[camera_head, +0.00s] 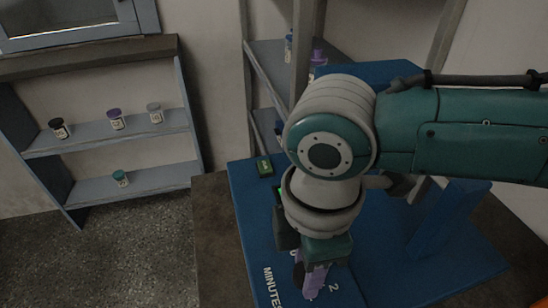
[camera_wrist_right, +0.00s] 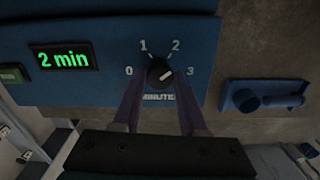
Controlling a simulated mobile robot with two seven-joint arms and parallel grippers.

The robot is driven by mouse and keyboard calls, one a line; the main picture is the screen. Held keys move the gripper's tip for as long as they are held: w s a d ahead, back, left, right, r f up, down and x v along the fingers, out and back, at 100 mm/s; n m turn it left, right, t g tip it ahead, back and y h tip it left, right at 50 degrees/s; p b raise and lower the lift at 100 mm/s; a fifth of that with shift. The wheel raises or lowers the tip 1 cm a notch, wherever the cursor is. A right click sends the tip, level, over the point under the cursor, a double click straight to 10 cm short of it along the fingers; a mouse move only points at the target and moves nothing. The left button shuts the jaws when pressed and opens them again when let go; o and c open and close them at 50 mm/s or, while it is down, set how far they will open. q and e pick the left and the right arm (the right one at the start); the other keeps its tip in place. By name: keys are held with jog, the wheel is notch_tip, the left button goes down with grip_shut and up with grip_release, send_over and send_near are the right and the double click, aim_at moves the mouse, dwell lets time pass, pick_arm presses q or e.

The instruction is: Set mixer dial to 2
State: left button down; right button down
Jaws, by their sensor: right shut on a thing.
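The mixer dial (camera_wrist_right: 160,73) is a round black knob on a blue panel (camera_wrist_right: 110,25), with 0, 1, 2 and 3 around it and MINUTES below. Its white mark points to the upper right, on the side of the 2 and 3. The green display (camera_wrist_right: 63,58) reads "2 min". My right gripper (camera_wrist_right: 159,85) has its two purple fingers on either side of the dial, shut on it. In the head view my right gripper (camera_head: 314,284) reaches down to the panel and hides the dial. My left gripper is not in view.
A blue handle-like part (camera_wrist_right: 265,97) sticks out right of the panel. A small dark green block (camera_head: 264,166) sits on the blue machine base (camera_head: 245,200). A shelf (camera_head: 105,133) with several small jars stands at the left, over open floor.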

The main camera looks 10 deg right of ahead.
jog(key=shift+n+p, duration=0.45)
jog(key=shift+n, duration=1.45)
jog(key=shift+c, duration=2.2)
grip_release()
notch_tip(320, 180, up, 10)
jog(key=p, duration=0.2)
